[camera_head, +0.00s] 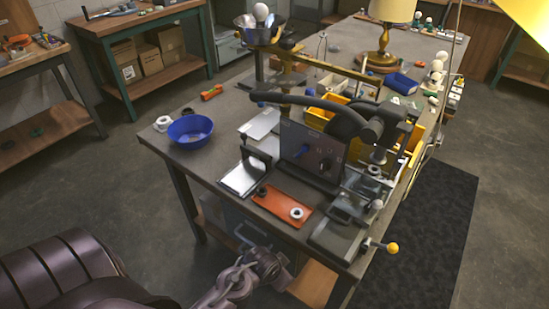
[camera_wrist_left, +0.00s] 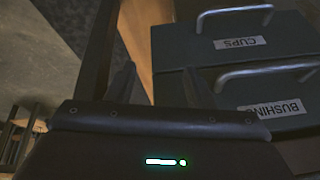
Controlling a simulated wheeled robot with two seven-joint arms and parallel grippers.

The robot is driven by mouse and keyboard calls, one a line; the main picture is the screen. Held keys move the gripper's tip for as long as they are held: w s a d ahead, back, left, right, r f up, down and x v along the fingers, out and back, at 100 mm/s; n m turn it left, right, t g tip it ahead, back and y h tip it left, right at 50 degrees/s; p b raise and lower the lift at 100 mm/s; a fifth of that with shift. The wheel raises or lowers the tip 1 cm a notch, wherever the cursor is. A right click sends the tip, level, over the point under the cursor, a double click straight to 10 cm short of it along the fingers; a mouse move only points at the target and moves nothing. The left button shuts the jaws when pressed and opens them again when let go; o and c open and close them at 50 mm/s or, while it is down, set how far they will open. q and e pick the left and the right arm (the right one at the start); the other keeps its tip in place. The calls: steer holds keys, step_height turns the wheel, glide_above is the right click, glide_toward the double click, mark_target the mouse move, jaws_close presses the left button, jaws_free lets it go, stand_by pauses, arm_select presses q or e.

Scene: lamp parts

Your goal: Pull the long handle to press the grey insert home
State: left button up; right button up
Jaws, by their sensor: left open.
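The bench press has a long dark curved handle (camera_head: 310,105) reaching left from its pivot. A shorter lever with a yellow ball (camera_head: 392,248) sticks out at the bench's near right corner. Pale rings show on an orange plate (camera_head: 283,205) and by the metal fixture (camera_head: 374,170); I cannot tell which part is the grey insert, or how it is seated. My left gripper (camera_wrist_left: 156,82) is open and empty, in front of drawers below the bench top. In the head view its wrist (camera_head: 268,262) is low at the near edge, away from both handles. My right gripper does not show.
A blue bowl (camera_head: 190,130) stands at the bench's left corner. A lamp (camera_head: 385,35), yellow bins (camera_head: 325,112) and small parts fill the far side. In the left wrist view are drawers marked CUPS (camera_wrist_left: 245,62) and BUSHING (camera_wrist_left: 235,92). Dark floor mat (camera_head: 430,240) is clear.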

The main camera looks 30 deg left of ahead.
arm_select(q)
steer(key=shift+t, duration=0.9)
steer(key=w+r, duration=0.1)
steer(key=r, duration=0.3)
steer(key=a+r+b, duration=0.1)
steer(key=r, duration=0.4)
steer(key=w+r, duration=0.1)
steer(key=r, duration=0.4)
steer(key=shift+w+a, duration=0.25)
steer(key=shift+w, duration=0.05)
steer(key=m+t+y, duration=0.5)
steer(key=m+t, duration=0.4)
steer(key=t, duration=0.3)
glide_toward(271, 100)
steer(key=x, duration=0.6)
steer(key=shift+a+f+b, duration=0.1)
steer(key=shift+a+b, duration=0.05)
steer(key=shift+b, duration=0.15)
steer(key=p+x, duration=0.1)
steer(key=x, duration=0.5)
steer(key=shift+w+p, duration=0.1)
steer(key=shift+p, duration=0.3)
steer(key=shift+w, duration=0.65)
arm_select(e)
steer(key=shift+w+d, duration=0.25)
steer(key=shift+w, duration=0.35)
arm_select(q)
jaws_close()
